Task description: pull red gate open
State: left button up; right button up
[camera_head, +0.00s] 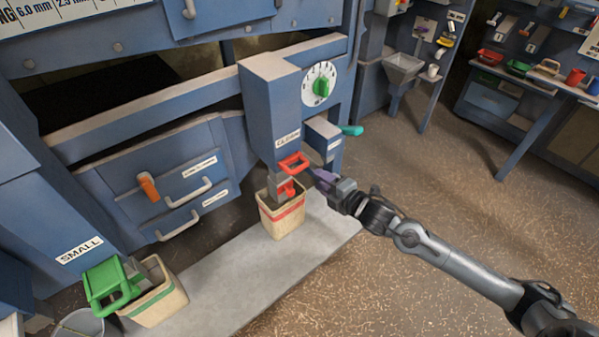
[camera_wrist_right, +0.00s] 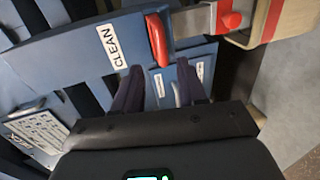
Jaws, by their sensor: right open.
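The red gate's handle (camera_head: 293,162) sticks out low on the front of the blue chute (camera_head: 272,115), just below its CLEAN label. In the right wrist view the red handle (camera_wrist_right: 157,42) lies just ahead of my fingertips, roughly between their lines. My right gripper (camera_head: 318,176) is open and empty, close to the right of the handle. Its two dark purple fingers (camera_wrist_right: 160,78) look apart from the handle in the wrist view; whether either touches it is hard to tell. My left gripper is in neither view.
A beige bucket with a red stripe (camera_head: 282,220) stands under the chute. A teal handle (camera_head: 352,130) juts out at the right, and a green dial (camera_head: 321,87) sits above. A green gate (camera_head: 108,282) and another bucket (camera_head: 160,299) are at lower left. Floor at right is clear.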

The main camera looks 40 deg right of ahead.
aim_at(302, 169)
jog(key=shift+b+x, duration=1.15)
jog(key=shift+x, duration=4.05)
jog(key=shift+s+f, duration=0.1)
grip_shut()
jog(key=shift+a, duration=0.1)
